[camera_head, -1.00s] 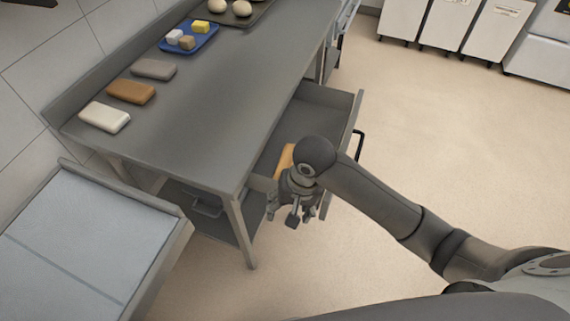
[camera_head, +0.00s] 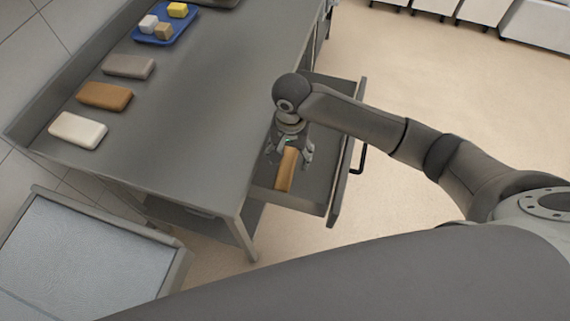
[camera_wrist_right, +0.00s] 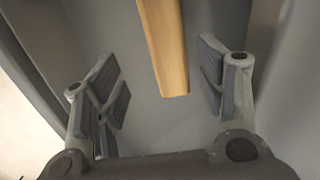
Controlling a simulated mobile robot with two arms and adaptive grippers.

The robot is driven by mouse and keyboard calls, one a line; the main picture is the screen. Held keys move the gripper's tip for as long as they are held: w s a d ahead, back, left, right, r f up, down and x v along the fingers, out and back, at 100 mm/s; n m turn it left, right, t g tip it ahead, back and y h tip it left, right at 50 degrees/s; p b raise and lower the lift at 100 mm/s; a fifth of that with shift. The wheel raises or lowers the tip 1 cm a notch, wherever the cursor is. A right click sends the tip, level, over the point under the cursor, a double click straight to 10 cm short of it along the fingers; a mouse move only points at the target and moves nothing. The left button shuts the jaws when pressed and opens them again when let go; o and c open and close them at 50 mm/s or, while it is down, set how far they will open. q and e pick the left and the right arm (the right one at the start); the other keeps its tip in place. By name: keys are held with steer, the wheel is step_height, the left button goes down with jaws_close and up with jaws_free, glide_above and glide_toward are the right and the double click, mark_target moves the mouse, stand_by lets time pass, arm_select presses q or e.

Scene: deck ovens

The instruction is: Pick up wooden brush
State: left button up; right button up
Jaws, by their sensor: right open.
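The wooden brush (camera_head: 287,170) lies in the open drawer (camera_head: 318,192) under the worktop, seen as a light brown wooden bar. It also shows in the right wrist view (camera_wrist_right: 166,45), running from the top edge to the middle of the picture. My right gripper (camera_head: 291,160) is over the drawer, by the brush. In the right wrist view the fingers (camera_wrist_right: 165,90) are spread apart and empty, with the brush end lying between and beyond them. The brush's far end is out of that view. My left gripper is not in view.
The metal worktop (camera_head: 200,110) borders the drawer on the left. On it lie a white block (camera_head: 78,130), a brown block (camera_head: 104,96), a grey-brown block (camera_head: 129,66) and a blue tray (camera_head: 186,27) with small cubes. The drawer front with its handle (camera_head: 359,158) stands at right.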

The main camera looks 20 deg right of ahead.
mark_target(287, 166)
step_height(287, 166, down, 2)
steer(key=shift+s+f, duration=0.1)
steer(key=shift+f, duration=0.5)
steer(key=f, duration=0.4)
steer(key=shift+w+a+f+p, duration=0.25)
steer(key=shift+w+a+p, duration=0.05)
steer(key=shift+f, duration=0.35)
steer(key=c, duration=1.2)
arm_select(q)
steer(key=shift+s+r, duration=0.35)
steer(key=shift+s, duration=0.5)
